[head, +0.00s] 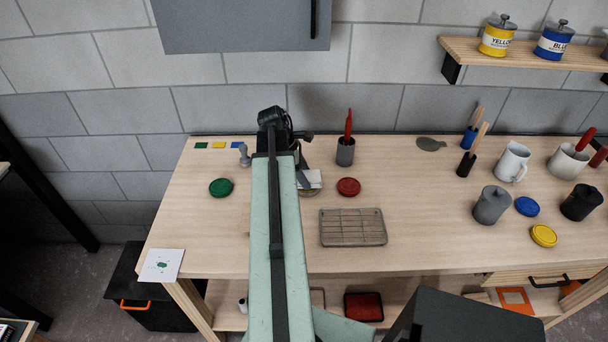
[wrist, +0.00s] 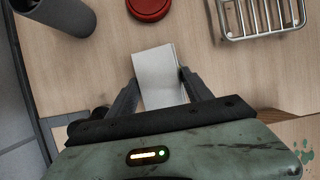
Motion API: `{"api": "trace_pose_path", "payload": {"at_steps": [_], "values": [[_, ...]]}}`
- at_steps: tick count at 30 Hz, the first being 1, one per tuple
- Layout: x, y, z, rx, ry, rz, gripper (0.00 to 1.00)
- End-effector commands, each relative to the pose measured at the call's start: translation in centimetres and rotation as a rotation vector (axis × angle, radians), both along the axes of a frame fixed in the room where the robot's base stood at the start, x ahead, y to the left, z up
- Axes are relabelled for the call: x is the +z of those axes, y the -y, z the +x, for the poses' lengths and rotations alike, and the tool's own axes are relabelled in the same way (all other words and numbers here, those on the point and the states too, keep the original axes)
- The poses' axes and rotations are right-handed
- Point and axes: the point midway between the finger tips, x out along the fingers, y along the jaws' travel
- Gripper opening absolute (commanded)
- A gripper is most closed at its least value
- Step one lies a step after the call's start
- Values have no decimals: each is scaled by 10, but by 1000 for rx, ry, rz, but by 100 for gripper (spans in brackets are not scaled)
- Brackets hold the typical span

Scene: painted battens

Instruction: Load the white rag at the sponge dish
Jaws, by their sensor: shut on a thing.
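The white rag (wrist: 157,70) is a pale, flat folded piece between the two fingers of my gripper (wrist: 159,80) in the wrist view. My gripper is shut on it. In the head view the rag (head: 313,177) shows just right of my arm, over the back-middle of the bench.
A grey cup (head: 345,152) with a red-handled tool stands behind right. A red lid (head: 348,187) and a wire rack (head: 352,227) lie to the right, a green lid (head: 221,187) to the left. Mugs and pots crowd the right end. The bench between rack and pots is clear.

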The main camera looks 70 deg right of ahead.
Motion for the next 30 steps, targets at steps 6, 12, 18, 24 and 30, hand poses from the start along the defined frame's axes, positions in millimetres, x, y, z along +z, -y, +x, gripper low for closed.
{"api": "trace_pose_path", "payload": {"at_steps": [6, 12, 18, 24, 30], "values": [[-3, 0, 0, 1, 0, 0, 26], [-6, 0, 1, 1, 0, 0, 26], [-8, 0, 1, 1, 0, 0, 26], [-9, 0, 1, 2, 0, 0, 26], [-9, 0, 1, 2, 0, 0, 26]]}}
